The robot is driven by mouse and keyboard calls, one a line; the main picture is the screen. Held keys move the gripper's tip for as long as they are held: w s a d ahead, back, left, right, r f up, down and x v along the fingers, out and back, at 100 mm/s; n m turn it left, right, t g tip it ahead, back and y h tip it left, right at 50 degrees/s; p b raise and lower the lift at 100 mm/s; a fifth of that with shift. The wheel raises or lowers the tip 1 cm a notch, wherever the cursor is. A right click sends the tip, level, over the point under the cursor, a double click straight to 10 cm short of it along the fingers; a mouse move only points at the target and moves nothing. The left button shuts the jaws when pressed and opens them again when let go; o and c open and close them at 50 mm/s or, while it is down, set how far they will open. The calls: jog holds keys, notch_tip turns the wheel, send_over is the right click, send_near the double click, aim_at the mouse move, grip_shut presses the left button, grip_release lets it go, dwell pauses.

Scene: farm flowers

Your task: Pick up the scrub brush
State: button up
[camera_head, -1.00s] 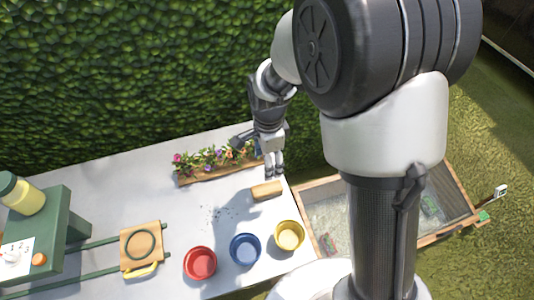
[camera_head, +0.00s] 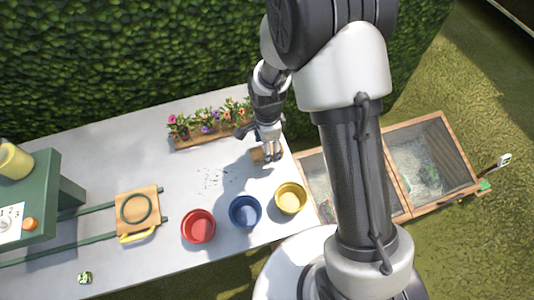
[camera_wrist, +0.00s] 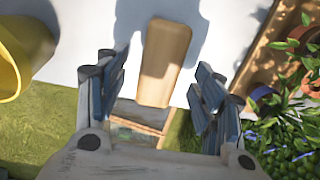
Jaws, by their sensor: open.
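The scrub brush shows a plain tan wooden back (camera_wrist: 165,62) in the wrist view, near the edge of the white table. In the head view the brush (camera_head: 257,155) is partly hidden by my gripper. My gripper (camera_wrist: 160,92) is open, with one finger pair on each side of the brush's near half and gaps between them and the wood. In the head view my gripper (camera_head: 271,158) is at the table's right end, over the brush. The brush's underside is hidden, and I cannot tell the exact height of the fingers above it.
Red (camera_head: 198,226), blue (camera_head: 245,212) and yellow (camera_head: 291,198) pots stand along the front of the white table (camera_head: 170,180). A flower planter (camera_head: 200,140) lies behind. A wooden board (camera_head: 137,213) and a green stand (camera_head: 40,190) are left. Wooden bins (camera_head: 445,190) stand right, beyond the table edge.

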notch_tip(320, 180, down, 4)
jog(key=shift+r+b, duration=0.2)
jog(key=shift+b, duration=0.35)
jog(key=shift+r, duration=0.1)
jog(key=shift+c, duration=0.6)
jog(key=c, duration=1.1)
